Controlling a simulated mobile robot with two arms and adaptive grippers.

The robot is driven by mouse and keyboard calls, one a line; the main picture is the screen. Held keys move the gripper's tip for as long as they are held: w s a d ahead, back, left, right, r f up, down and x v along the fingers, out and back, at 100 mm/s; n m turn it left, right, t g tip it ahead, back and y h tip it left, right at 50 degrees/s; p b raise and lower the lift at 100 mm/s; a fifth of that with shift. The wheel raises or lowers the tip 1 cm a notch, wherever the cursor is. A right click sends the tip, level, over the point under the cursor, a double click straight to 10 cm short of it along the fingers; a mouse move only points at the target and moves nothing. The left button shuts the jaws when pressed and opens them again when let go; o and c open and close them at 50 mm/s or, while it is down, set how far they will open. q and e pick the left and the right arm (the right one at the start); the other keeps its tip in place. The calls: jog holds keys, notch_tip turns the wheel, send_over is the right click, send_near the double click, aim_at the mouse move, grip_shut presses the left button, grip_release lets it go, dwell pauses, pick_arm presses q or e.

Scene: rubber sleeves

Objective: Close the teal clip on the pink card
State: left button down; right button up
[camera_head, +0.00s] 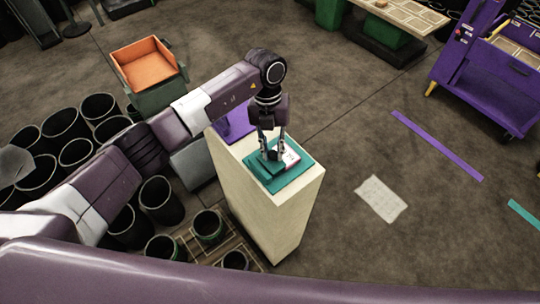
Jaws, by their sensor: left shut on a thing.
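The teal clip (263,170) sits on a flat teal base (296,182) on top of a pale pedestal. The pink card (291,159) lies beside the clip, small and partly hidden by my gripper. My left gripper (272,156) points straight down over the base, with its fingers shut on the clip's dark upper part. The fingers cover the place where clip and card meet, so I cannot tell how far the clip is closed. My right gripper is out of view.
The pale pedestal (266,212) has a purple panel (237,122) at its back. Black buckets (160,195) crowd the floor at left, near an orange-lined bin (145,65). A purple cart (480,75) stands at right. The floor right of the pedestal is mostly open.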

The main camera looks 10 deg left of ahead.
pick_arm(q)
jog(key=shift+w+d+f+g+y+b, duration=0.15)
jog(key=shift+f+g+y+b, duration=0.35)
jog(key=shift+b, duration=0.5)
jog(key=c, duration=1.7)
grip_release()
jog(key=shift+c, duration=0.2)
jog(key=shift+w+r, duration=0.1)
jog(key=shift+r, duration=0.2)
jog(key=v, duration=1.1)
jog(key=shift+r, duration=0.25)
jog(key=shift+w, duration=0.1)
